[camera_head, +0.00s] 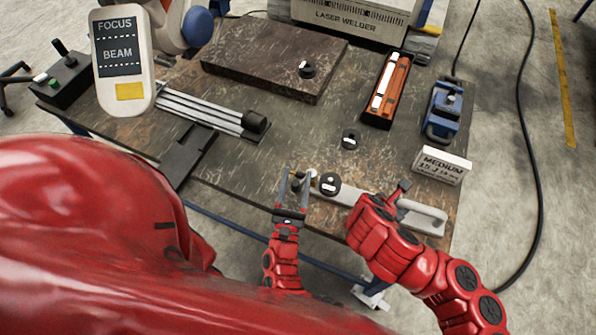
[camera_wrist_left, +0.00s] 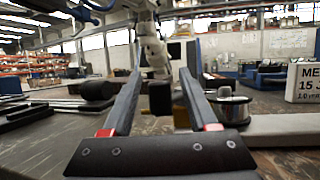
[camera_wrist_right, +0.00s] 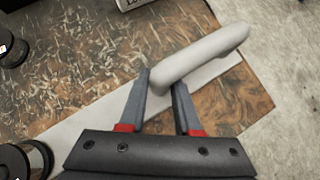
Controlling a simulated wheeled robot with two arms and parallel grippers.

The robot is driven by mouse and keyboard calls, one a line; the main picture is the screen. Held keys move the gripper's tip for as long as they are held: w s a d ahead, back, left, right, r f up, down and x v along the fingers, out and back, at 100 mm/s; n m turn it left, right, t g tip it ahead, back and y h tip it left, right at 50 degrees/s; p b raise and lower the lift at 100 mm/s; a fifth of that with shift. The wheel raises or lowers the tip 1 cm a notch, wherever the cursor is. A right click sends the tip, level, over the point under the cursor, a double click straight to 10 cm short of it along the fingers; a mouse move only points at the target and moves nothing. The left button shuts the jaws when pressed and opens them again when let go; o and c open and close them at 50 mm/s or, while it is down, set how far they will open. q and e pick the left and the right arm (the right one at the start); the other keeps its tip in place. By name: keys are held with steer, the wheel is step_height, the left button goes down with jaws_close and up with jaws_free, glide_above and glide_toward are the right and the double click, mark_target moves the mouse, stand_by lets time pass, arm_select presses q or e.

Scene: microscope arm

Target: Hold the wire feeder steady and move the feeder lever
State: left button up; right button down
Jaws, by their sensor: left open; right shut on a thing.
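The wire feeder (camera_head: 335,192) is a long pale bar near the table's front edge, with a dark spool (camera_head: 329,183) and a curved pale handle (camera_head: 424,213). My right gripper (camera_wrist_right: 160,80) is shut on the handle, which also shows in the right wrist view (camera_wrist_right: 205,52); my right arm hides part of the feeder in the head view. My left gripper (camera_head: 296,174) is open at the feeder's left end. Its fingers stand either side of a dark lever knob (camera_wrist_left: 159,97). I cannot tell whether they touch it.
A card marked MEDIUM (camera_head: 442,166) stands behind the feeder's right end. A loose dark spool (camera_head: 351,139) lies behind the feeder. A dark plate (camera_head: 275,55), an orange tray (camera_head: 369,118) and a blue vise (camera_head: 443,110) are further back. Metal rods (camera_head: 205,108) lie left.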

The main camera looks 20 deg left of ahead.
arm_select(q)
steer(key=shift+x, duration=0.9)
jaws_close()
